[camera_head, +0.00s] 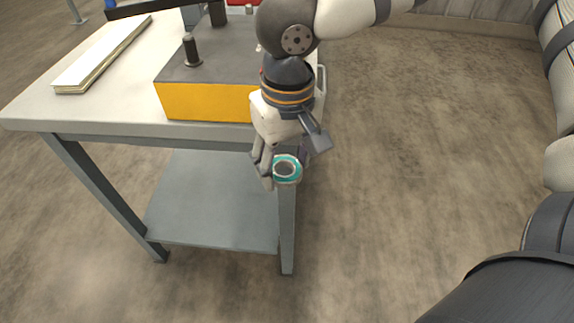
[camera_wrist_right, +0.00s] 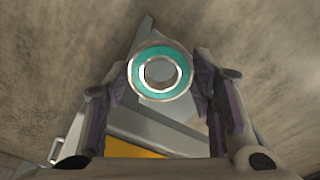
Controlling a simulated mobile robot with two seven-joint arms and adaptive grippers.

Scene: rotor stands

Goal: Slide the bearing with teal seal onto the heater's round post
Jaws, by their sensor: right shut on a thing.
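My right gripper (camera_head: 286,162) is shut on the bearing with teal seal (camera_head: 276,174), held in the air off the bench's near right corner. In the right wrist view, the bearing (camera_wrist_right: 138,72) shows its teal ring, metal rims and open hole face-on, between the two fingers (camera_wrist_right: 160,90). The heater (camera_head: 205,100), a box with a yellow front and dark grey top, stands on the bench. A dark round post (camera_head: 192,52) with a wider foot stands upright on its top left, bare and apart from the bearing. My arm hides the heater's right part. My left gripper is not in view.
The light bench (camera_head: 50,112) has a grey lower shelf (camera_head: 215,195). A flat white-topped slab (camera_head: 103,55) lies left of the heater. Another dark post (camera_head: 217,14) and a black bar (camera_head: 150,8) stand behind. Open floor (camera_head: 420,160) lies to the right.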

